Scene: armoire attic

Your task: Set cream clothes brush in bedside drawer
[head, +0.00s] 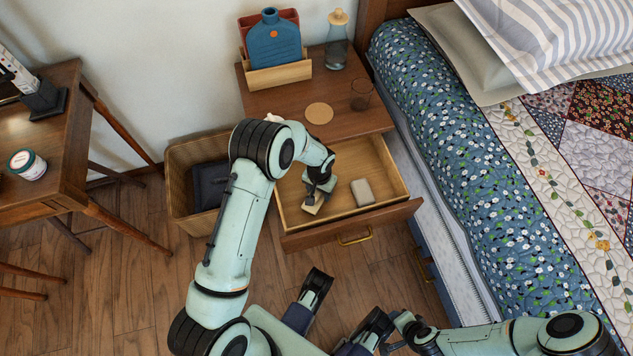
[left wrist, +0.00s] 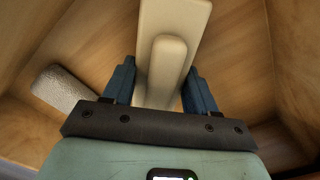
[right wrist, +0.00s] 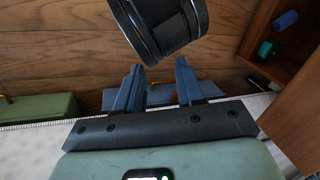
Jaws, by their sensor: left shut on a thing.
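The cream clothes brush (head: 312,208) is inside the open bedside drawer (head: 384,218), in its left part. My left gripper (head: 320,188) reaches down into the drawer and is shut on the brush. In the left wrist view the brush's pale handle (left wrist: 168,62) lies between the two blue fingers (left wrist: 160,88), over the wooden drawer floor. Whether the brush touches the floor is hard to tell. My right gripper (right wrist: 158,82) is open and empty, with a gap between its fingers.
A grey block (head: 362,192) lies in the drawer right of the brush. The nightstand top (head: 285,103) holds a letter rack, a bottle, a coaster and a glass (head: 361,94). A wicker basket (head: 181,172) stands left; the bed (head: 450,150) is close on the right.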

